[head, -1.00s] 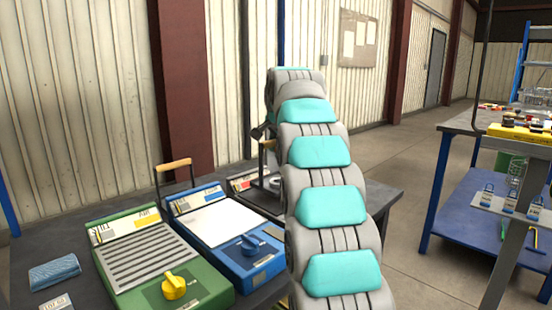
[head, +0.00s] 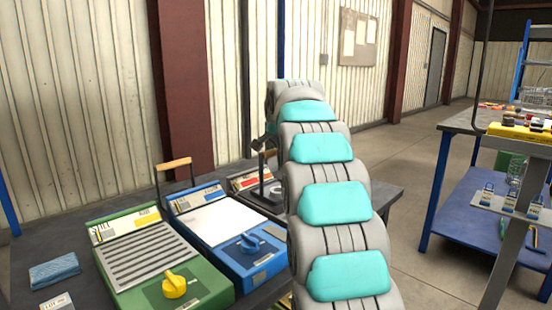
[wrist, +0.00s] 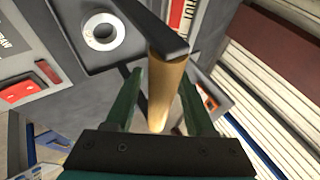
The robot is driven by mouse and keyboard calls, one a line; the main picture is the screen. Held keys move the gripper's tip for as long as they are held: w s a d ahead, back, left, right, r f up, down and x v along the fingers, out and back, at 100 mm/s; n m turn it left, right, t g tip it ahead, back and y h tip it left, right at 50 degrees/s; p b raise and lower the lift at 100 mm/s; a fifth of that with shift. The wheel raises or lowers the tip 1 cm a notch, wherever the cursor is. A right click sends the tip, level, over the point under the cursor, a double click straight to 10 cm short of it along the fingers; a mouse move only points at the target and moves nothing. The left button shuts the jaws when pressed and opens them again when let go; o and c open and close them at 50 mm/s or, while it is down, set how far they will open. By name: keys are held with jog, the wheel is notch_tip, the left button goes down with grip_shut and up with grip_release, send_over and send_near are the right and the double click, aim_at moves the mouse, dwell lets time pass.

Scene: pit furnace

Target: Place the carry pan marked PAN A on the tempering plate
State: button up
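My gripper (wrist: 162,74) is open in the wrist view, its two dark green fingers apart on either side of a wooden bar handle (wrist: 163,85). Gaps show between the handle and both fingers. The handle joins a black bar above a dark pan (wrist: 75,48) holding a pale metal ring (wrist: 100,31). In the head view this pan (head: 277,198) is partly behind my arm, on a unit with a red label (head: 248,182). I cannot read PAN A on it. A blue unit with a pale flat plate (head: 213,221) stands beside it; I cannot read whether it is the tempering plate.
A green unit with a slatted grille (head: 150,252) and yellow knob stands left of the blue one. Another wooden handle (head: 175,163) stands upright on a black frame behind them. A blue cloth (head: 54,271) lies at left. A blue workbench (head: 480,205) stands at right.

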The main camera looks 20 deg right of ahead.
jog(key=v, duration=1.2)
jog(key=shift+b, duration=0.3)
jog(key=shift+r, duration=0.15)
